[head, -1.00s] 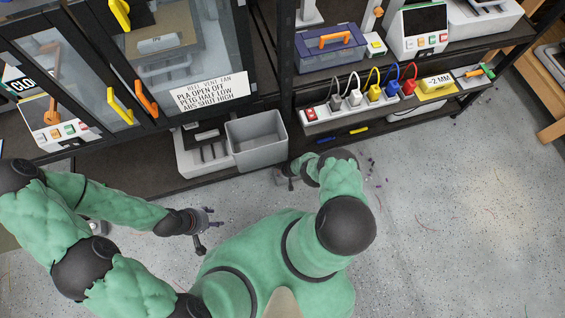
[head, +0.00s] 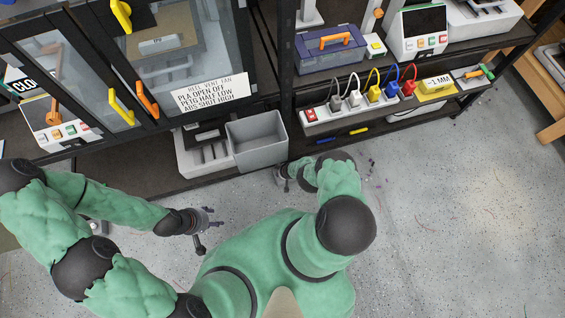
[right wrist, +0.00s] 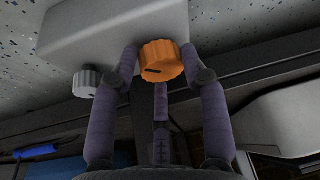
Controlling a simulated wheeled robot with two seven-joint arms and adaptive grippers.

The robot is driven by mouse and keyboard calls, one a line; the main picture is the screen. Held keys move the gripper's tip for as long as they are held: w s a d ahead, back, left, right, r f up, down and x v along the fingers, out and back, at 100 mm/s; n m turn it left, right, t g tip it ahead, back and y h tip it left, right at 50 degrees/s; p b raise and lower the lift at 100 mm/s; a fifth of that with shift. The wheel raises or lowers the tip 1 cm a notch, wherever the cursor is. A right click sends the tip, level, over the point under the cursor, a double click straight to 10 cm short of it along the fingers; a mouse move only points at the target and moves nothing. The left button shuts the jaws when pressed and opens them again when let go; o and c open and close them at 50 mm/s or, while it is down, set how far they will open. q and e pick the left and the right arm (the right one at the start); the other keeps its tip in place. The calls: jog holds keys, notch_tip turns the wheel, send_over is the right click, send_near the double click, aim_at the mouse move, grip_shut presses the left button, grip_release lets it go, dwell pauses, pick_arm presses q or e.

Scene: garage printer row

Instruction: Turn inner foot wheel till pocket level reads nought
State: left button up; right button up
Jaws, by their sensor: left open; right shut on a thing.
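The pocket level is a yellow block (head: 437,92) on the shelf at the right of the head view; its white display seems to read 1 MM, any sign being hard to make out. In the right wrist view, an orange ridged wheel (right wrist: 163,62) with a dark mark sits under a pale grey body (right wrist: 115,25). My right gripper (right wrist: 160,58) is shut on this orange wheel, a finger on each side. A grey ridged wheel (right wrist: 88,83) is left of it, apart from the fingers. My left gripper (head: 207,223) is open and empty above the floor.
A grey bin (head: 257,140) stands on the low shelf near my right gripper. A power strip with coloured plugs (head: 350,106) and a purple toolbox (head: 331,50) are on the right shelf. Glass-doored cabinets fill the left. The floor (head: 450,210) at right is mostly clear.

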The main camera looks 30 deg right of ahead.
jog(key=shift+a+m+p, duration=0.5)
jog(key=shift+a+m, duration=0.05)
jog(key=shift+m, duration=0.15)
jog(key=shift+w+d+m+h, duration=0.15)
jog(key=shift+w+m+h, duration=0.05)
jog(key=shift+m+h, duration=0.1)
dwell(0.3)
jog(key=o, duration=1.1)
jog(key=shift+d, duration=0.2)
jog(key=shift+s+d+f+n+b, duration=0.1)
jog(key=shift+n+b, duration=0.25)
jog(key=shift+n, duration=0.15)
jog(key=shift+n+y+b, duration=0.3)
jog(key=shift+n+y, duration=0.1)
jog(key=shift+n, duration=0.2)
jog(key=shift+n+y, duration=0.6)
jog(key=shift+n, duration=1)
jog(key=shift+d, duration=0.1)
